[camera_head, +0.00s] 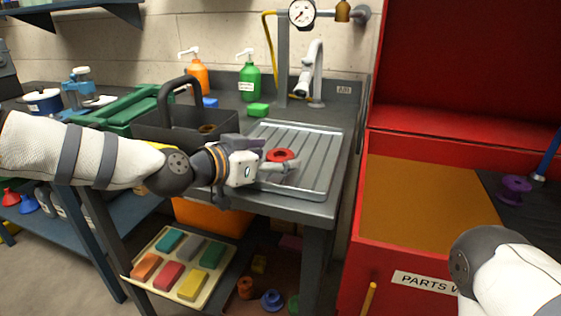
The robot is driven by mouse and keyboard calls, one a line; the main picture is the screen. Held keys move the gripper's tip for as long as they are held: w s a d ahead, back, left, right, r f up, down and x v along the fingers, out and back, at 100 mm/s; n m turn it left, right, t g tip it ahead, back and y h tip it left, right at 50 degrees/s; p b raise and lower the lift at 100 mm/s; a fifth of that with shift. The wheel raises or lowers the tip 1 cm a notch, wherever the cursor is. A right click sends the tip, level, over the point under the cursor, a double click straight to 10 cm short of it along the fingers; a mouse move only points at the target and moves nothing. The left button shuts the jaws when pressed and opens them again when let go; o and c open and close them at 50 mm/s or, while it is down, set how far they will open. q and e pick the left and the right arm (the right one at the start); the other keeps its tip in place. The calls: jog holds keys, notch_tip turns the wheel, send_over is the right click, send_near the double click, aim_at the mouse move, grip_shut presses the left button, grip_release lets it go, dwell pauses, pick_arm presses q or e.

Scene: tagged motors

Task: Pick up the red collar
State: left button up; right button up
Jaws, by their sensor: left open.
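The red collar (281,154) is a small flat ring. It shows at the ribbed grey drainboard (318,150) beside the sink tap. My left gripper (274,159) reaches in from the left with its fingers open. The collar shows at the fingertips, and part of its near edge is hidden by a finger. I cannot tell whether the fingers touch it. My right arm shows at the lower right, but its gripper is out of view.
A black tote with a handle (165,122) stands left of the drainboard. Green (249,82) and orange (198,76) pump bottles and a tap (313,70) stand behind. A red parts washer (400,147) rises at the right. Colored blocks lie in a tray (135,277) below.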

pick_arm(q)
jog(key=shift+w, duration=0.1)
jog(key=c, duration=1.6)
jog(key=shift+o, duration=0.2)
jog(key=shift+r, duration=0.1)
jog(key=shift+r, duration=0.1)
jog(key=shift+c, duration=0.2)
